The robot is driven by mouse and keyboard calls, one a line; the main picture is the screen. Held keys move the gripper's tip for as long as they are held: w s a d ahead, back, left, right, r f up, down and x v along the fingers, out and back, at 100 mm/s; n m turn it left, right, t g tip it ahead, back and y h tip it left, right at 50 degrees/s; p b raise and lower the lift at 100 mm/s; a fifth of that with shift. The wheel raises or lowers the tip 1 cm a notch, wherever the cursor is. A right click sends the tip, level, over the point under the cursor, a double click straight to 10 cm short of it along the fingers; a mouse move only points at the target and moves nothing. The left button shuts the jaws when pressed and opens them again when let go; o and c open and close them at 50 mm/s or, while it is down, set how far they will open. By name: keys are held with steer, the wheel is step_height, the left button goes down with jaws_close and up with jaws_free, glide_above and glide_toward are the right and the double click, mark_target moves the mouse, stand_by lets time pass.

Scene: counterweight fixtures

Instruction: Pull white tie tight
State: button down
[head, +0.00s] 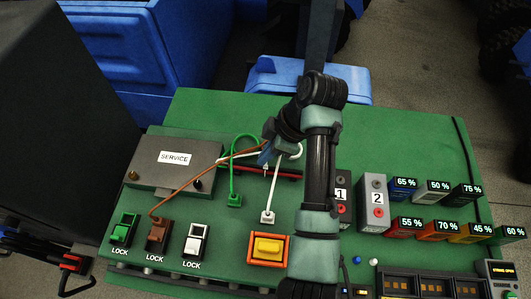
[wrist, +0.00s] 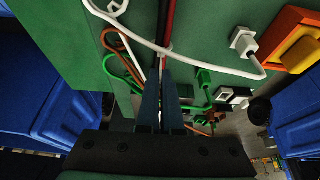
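My gripper (wrist: 162,75) points at the red and black cable run (wrist: 168,20), which also shows in the head view (head: 288,174). Its two blue-grey fingers are close together. A thin white strip, seemingly the white tie (wrist: 162,62), shows at the fingertips and between the fingers, beside the cable run. In the head view my gripper (head: 266,158) is over the board behind my arm, and only a small white tip shows below it. The tie's loop is too small to tell how tight it is.
A white cable (wrist: 190,55) arches close to the fingertips from its white plug (head: 267,217). A green cable (head: 232,165) and a brown cable (head: 185,190) are nearby. The SERVICE box (head: 175,163) stands left, an orange-framed yellow button (head: 268,247) in front, numbered blocks (head: 375,200) right.

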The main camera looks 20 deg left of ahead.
steer(key=shift+r, duration=0.6)
steer(key=shift+f, duration=0.1)
steer(key=c, duration=1.1)
jaws_free()
steer(key=shift+o, duration=0.2)
steer(key=p+v, duration=0.2)
steer(key=v, duration=1.1)
steer(key=shift+f, duration=0.1)
